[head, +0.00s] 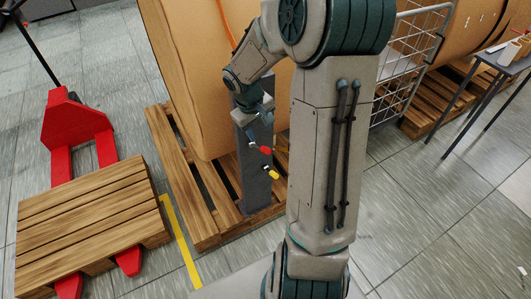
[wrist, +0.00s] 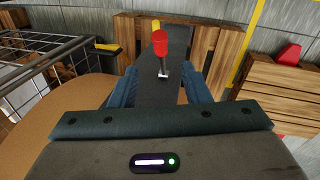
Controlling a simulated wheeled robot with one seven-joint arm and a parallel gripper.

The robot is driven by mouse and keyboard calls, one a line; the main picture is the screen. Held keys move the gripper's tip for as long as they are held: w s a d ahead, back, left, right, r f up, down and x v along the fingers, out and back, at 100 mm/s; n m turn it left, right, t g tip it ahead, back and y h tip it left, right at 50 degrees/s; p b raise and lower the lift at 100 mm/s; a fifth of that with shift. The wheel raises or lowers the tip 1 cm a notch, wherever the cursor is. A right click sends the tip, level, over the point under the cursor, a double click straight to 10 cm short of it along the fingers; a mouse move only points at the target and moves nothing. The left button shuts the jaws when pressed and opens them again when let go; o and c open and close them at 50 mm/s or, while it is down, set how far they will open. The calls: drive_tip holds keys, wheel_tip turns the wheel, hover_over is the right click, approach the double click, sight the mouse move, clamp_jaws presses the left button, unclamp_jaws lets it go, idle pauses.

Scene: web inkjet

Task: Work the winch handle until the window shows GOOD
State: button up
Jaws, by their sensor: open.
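A dark grey post (head: 254,165) stands on a wooden pallet in front of a large brown roll. A red handle grip (head: 265,150) sticks out from it, and a yellow grip (head: 272,175) sits lower. In the wrist view the red grip (wrist: 160,50) stands on a short metal stem, just beyond the space between my fingers. My gripper (head: 262,113) is above the red grip in the head view. In the wrist view its blue fingers (wrist: 160,88) are spread apart with nothing between them. The window and its reading are not visible in either view.
The large roll (head: 185,65) stands close behind the post on its pallet (head: 190,205). A red pallet jack (head: 75,130) with another pallet (head: 85,225) is at left. A wire cage (head: 405,65) and side table (head: 490,65) are at right.

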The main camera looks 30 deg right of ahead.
sight(266, 153)
drive_tip(key=b+x, duration=0.1)
drive_tip(key=x, duration=1.2)
drive_tip(key=shift+f, duration=0.3)
drive_tip(key=shift+b, duration=0.3)
clamp_jaws()
